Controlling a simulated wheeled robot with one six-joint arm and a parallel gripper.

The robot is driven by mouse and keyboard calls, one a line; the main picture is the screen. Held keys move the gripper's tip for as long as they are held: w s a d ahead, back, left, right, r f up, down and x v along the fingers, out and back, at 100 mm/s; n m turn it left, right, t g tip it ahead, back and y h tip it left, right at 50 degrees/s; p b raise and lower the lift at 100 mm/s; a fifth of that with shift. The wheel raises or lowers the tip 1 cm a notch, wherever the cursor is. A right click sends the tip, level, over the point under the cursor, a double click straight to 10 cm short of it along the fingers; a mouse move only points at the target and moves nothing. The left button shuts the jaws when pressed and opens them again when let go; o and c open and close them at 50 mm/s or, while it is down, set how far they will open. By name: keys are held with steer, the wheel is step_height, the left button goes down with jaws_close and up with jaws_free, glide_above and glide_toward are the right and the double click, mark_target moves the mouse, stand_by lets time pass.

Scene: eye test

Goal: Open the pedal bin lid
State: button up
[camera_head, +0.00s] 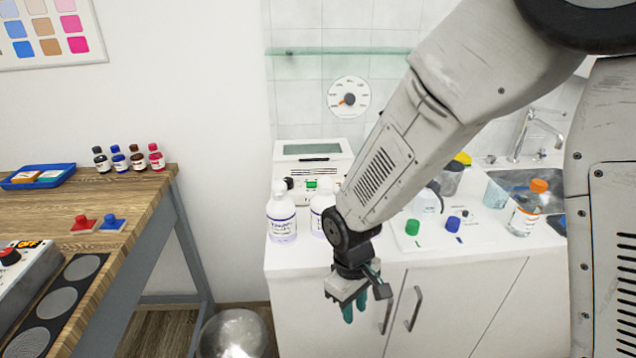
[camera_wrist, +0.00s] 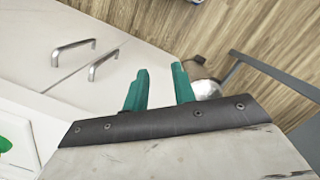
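A shiny silver rounded top, which looks like the pedal bin's lid (camera_head: 233,334), shows at the bottom edge of the head view. It looks closed; the bin's lower body and pedal are out of that frame. In the wrist view a silver rounded part of what looks like the bin (camera_wrist: 207,89) shows just right of my fingers, partly hidden by the right one. My gripper (camera_head: 354,306) has teal fingers and hangs in front of the white cabinet, to the right of the bin and apart from it. In the wrist view the fingers (camera_wrist: 160,88) are apart with nothing between them.
A wooden workbench (camera_head: 130,190) with grey metal legs stands at left. The white cabinet (camera_head: 460,300) with handles (camera_head: 414,308) is behind my gripper; bottles (camera_head: 281,215) and a sink (camera_head: 512,180) are on its counter. Wooden floor (camera_wrist: 245,35) shows clear in the wrist view.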

steer(key=s+d+r+m, duration=0.3)
steer(key=s+d+r, duration=0.4)
steer(key=r, duration=0.3)
steer(key=s+d+r+m, duration=0.4)
steer(key=s+d+r, duration=0.2)
steer(key=d+r, duration=0.3)
step_height(320, 180, up, 2)
steer(key=shift+s+r+y, duration=0.1)
steer(key=shift+s+y, duration=0.3)
steer(key=d+r, duration=0.1)
steer(key=s+d+r+m+t, duration=0.1)
steer(key=s+d+r+t, duration=0.1)
steer(key=shift+r, duration=0.35)
steer(key=shift+c, duration=1.3)
steer(key=shift+d+m+t, duration=0.1)
steer(key=shift+m+t, duration=0.2)
jaws_close()
